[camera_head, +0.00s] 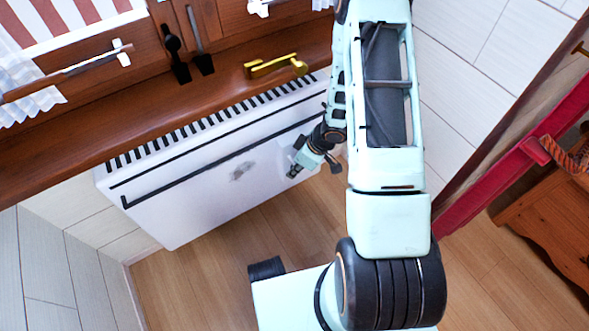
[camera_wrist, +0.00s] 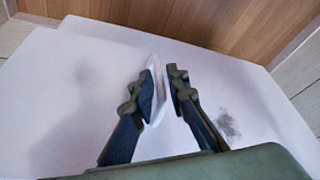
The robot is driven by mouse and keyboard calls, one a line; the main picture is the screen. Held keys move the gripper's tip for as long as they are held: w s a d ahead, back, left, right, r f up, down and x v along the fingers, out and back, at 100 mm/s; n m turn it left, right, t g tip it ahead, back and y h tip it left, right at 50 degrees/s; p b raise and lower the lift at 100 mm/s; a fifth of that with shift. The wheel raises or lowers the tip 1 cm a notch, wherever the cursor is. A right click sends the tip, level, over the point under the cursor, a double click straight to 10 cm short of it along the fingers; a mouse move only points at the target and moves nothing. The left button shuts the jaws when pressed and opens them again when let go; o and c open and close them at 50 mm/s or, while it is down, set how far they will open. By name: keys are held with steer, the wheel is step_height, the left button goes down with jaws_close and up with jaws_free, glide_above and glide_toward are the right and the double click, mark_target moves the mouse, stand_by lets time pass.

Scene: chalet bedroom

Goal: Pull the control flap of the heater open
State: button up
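The heater (camera_head: 205,190) is a white panel under the wooden sill, with dark slots along its top. Its white face also fills much of the wrist view (camera_wrist: 80,90). A thin, pale flap-like piece (camera_wrist: 158,88) stands out from that face, between my fingers; it looks like the control flap. My gripper (camera_head: 294,160) is at the right part of the heater front; it also shows in the wrist view (camera_wrist: 164,88). Its fingers are a little apart, the left one against or very close to the pale piece, with a gap before the right finger. In the head view the flap is not clear.
A wooden sill (camera_head: 100,140) with a yellow object (camera_head: 275,66) runs above the heater. A grey smudge (camera_head: 241,171) marks the heater face. Wooden floor (camera_head: 215,270) is free in front. A wooden cabinet (camera_head: 560,210) stands at the right.

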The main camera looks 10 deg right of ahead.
steer(key=shift+c, duration=0.4)
jaws_close()
